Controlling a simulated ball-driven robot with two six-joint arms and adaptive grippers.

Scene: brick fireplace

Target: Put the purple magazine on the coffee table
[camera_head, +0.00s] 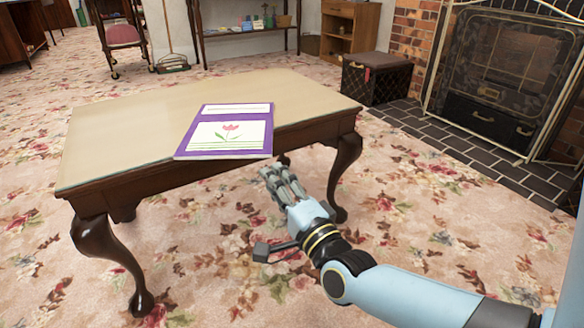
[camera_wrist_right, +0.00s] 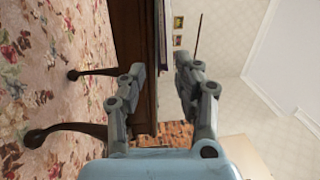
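The purple magazine (camera_head: 193,130), with a tulip on its pale cover, lies flat on the coffee table (camera_head: 110,118). Its near edge is at the table's front edge and seems to stick out slightly over it. My right gripper (camera_head: 275,174) is in front of the table, just right of and nearer than the magazine, apart from it. In the right wrist view my right gripper (camera_wrist_right: 159,66) has its fingers spread with nothing held between them. The table's side (camera_wrist_right: 133,35) shows sideways beyond the fingers. My left gripper is not in view.
The table's front legs (camera_head: 108,255) stand on the flowered carpet (camera_head: 420,230). A fireplace (camera_head: 505,75) with a dark tiled hearth (camera_head: 480,150) is at the right. A dark chest (camera_head: 376,80) stands behind the table. The tabletop around the magazine is clear.

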